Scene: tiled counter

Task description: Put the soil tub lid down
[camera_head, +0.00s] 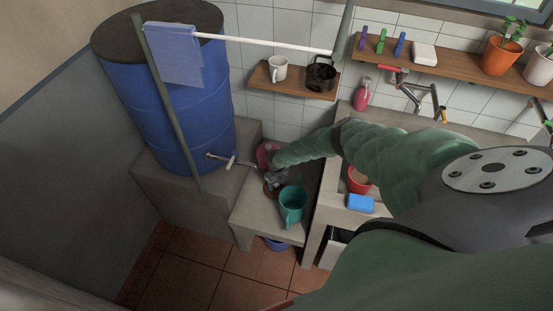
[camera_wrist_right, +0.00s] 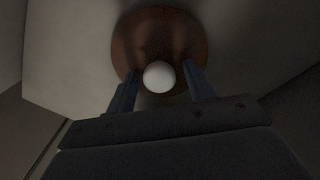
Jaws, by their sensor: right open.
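The lid (camera_wrist_right: 160,35) is a round reddish-brown disc with a white knob (camera_wrist_right: 158,77) in the right wrist view, seen against a pale grey surface. My right gripper (camera_wrist_right: 160,88) is open, with one finger on each side of the knob. A gap shows beside the knob, so I see no grip on it. In the head view my right gripper (camera_head: 273,181) is low over the concrete ledge, below the barrel tap. A reddish round thing (camera_head: 264,153) is partly hidden by my wrist there; I cannot tell whether it is the tub. My left gripper is not in view.
A teal mug (camera_head: 292,204) stands close to my right gripper on the concrete ledge (camera_head: 256,221). The barrel tap (camera_head: 222,158) juts out at the left. A red pot (camera_head: 359,181) and a blue sponge (camera_head: 360,203) are right of the ledge.

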